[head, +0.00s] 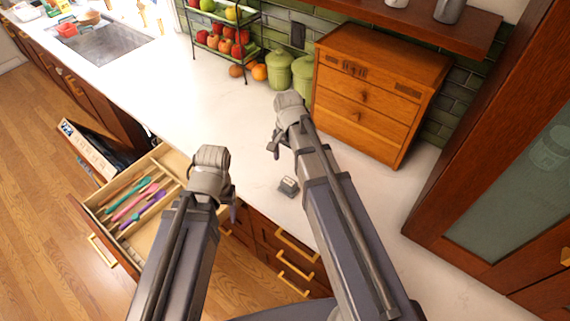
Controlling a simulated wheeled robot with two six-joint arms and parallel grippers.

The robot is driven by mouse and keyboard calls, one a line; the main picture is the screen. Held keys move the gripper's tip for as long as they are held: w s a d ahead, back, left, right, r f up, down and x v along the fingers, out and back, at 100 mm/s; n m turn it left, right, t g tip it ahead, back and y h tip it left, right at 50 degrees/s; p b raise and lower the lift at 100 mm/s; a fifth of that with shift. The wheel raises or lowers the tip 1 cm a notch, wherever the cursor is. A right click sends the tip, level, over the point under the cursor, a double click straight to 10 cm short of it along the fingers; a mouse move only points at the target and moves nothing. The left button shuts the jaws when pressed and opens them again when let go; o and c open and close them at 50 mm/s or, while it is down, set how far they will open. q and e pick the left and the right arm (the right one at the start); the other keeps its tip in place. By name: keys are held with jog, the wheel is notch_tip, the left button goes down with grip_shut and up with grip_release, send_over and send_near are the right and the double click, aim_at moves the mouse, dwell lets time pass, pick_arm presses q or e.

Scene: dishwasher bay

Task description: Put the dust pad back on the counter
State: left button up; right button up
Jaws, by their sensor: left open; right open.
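A small dark grey block with a paler top (289,186) lies on the white counter (215,100), just left of my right forearm; it may be the dust pad, but it is too small to be sure. My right gripper (274,147) is over the counter, beyond and apart from this block, open with nothing seen in it. My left gripper (232,208) is near the counter's front edge, to the right of the open drawer (158,158). It is open, its fingers mostly hidden behind its wrist.
The drawer holds several coloured utensils (138,200). A wooden chest (365,90), green canisters (279,70) and a fruit rack (222,40) stand at the counter's back. A sink (110,45) is far left. A tall cabinet (500,200) bounds the right. The middle counter is clear.

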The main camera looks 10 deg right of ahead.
jog(key=s+a+n+h, duration=0.1)
jog(key=s+a+n, duration=0.9)
jog(key=s+n, duration=0.3)
jog(key=shift+s+a+n, duration=0.2)
jog(key=shift+s+n, duration=0.2)
jog(key=shift+s, duration=0.25)
